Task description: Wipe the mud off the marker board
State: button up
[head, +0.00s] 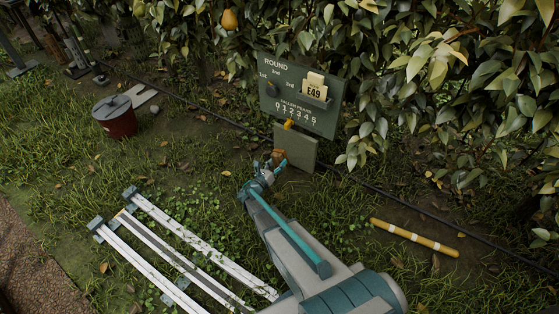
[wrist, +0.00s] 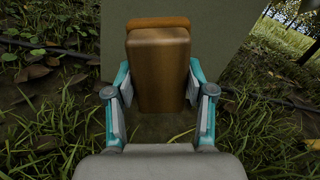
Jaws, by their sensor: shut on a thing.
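The marker board (head: 328,117) is a dark green panel with white lettering, "ROUND" and a row of numbers, standing before the hedge. A card marked E49 (head: 313,92) sits in a holder on it. I cannot make out mud at this size. A plain grey-green panel (head: 305,152) stands below it and also fills the upper wrist view (wrist: 220,35). My gripper (head: 271,168) is in front of that lower panel. In the wrist view, its teal fingers (wrist: 160,100) are shut on a brown block (wrist: 158,70) with an orange layer at its far side.
A dark red bucket (head: 117,122) with a grey lid stands at the left. White rails (head: 190,245) lie on the grass in front. A yellow banded stick (head: 414,238) lies at the right. A dark hose (head: 395,190) runs along the hedge foot. A pear (head: 229,20) hangs above.

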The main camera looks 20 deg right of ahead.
jog(key=shift+a, duration=0.1)
jog(key=shift+v, duration=1.45)
